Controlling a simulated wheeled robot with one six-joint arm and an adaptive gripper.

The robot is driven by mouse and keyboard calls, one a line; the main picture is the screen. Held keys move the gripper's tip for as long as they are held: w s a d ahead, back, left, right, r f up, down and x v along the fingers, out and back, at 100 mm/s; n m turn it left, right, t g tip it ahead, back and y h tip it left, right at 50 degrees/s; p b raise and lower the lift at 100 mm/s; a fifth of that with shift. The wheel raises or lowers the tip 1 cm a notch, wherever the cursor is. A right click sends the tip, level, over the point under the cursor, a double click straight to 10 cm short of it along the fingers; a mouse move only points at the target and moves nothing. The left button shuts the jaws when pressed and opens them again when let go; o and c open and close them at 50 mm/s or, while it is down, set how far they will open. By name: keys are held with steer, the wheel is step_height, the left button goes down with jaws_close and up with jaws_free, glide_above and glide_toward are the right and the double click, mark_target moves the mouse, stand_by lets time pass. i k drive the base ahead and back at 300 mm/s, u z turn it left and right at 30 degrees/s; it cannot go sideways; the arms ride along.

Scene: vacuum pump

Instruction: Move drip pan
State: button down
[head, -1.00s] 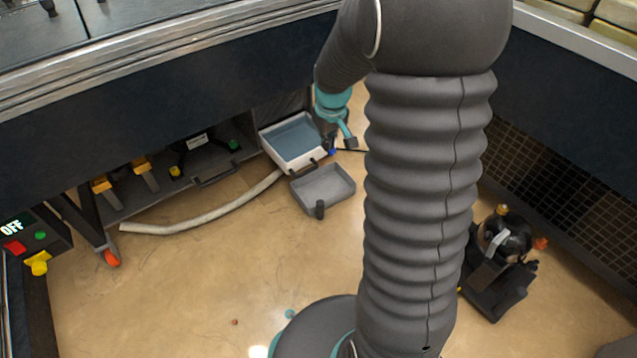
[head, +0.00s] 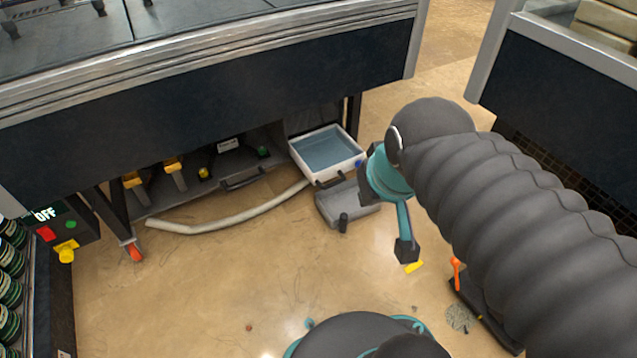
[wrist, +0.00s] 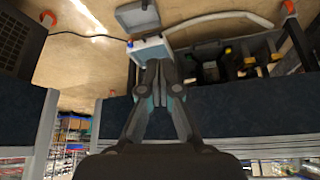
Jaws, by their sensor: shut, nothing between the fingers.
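A shallow grey pan (head: 330,208) with a dark upright handle lies on the floor; I take it to be the drip pan. A white tub (head: 347,163) with blue-grey contents stands just behind it, by the low shelf. My gripper (head: 364,187) is right of the tub and by the pan's right side, partly covering that side in the head view. In the wrist view the gripper's fingers (wrist: 160,65) are together and empty. Beyond them the tub (wrist: 150,46) and the grey pan (wrist: 138,15) show. Contact with either cannot be told.
A pale hose (head: 230,221) curves over the floor to the tub. Under the bench is a shelf with a dark handle (head: 245,180) and yellow-topped parts. A panel reading OFF (head: 45,215) is at left. A dark machine (head: 482,312) is mostly behind my arm.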

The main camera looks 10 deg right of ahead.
mark_target(340, 205)
steer(key=z, duration=2.3)
steer(key=k, duration=0.95)
steer(key=u, duration=1.75)
steer(key=i, duration=0.5)
steer(key=z, duration=0.05)
